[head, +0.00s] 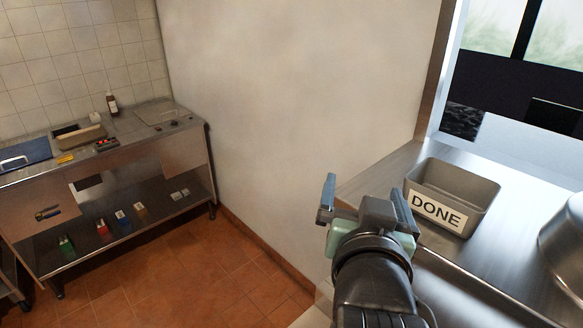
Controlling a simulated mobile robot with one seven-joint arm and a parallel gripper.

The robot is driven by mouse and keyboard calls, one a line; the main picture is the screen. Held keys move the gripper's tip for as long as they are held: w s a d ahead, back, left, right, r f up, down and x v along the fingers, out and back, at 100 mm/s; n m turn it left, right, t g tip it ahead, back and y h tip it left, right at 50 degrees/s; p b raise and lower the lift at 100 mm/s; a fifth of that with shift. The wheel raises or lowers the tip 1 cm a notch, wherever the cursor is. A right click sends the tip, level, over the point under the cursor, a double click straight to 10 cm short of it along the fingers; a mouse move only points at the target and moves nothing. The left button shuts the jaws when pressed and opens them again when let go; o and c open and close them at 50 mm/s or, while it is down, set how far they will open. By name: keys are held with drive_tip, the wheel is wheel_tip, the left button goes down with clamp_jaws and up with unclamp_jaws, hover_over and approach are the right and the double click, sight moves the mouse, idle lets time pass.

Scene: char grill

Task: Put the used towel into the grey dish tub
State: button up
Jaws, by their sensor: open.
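A grey tub (478,194) with a white label reading "DONE" stands upright on the steel counter at right. Its visible inside looks empty, though part of its floor is hidden by the front wall. My gripper (366,203) is open, at lower middle, just left of the tub in the picture. I see nothing between its fingers. I cannot make out a used towel anywhere in this view.
The steel counter (518,247) continues right to a rounded metal vessel (567,235), cut off by the frame. A steel workbench (112,143) with small containers and a bottle (112,104) stands at far left. The tiled floor (190,270) between is clear.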

drive_tip(key=s+a+r+n+t+y, duration=0.1)
drive_tip(key=s+a+r+t, duration=0.2)
drive_tip(key=r, duration=0.6)
drive_tip(key=s+a+r+n+t+y, duration=0.1)
drive_tip(key=s+a+r+t, duration=0.3)
drive_tip(key=r, duration=0.6)
drive_tip(key=s+a+r+n+t+y, duration=0.1)
drive_tip(key=s+a+r+t, duration=0.3)
drive_tip(key=r, duration=0.5)
drive_tip(key=shift+s+r+n+t, duration=0.15)
drive_tip(key=shift+s+n+t, duration=0.2)
drive_tip(key=shift+n, duration=0.25)
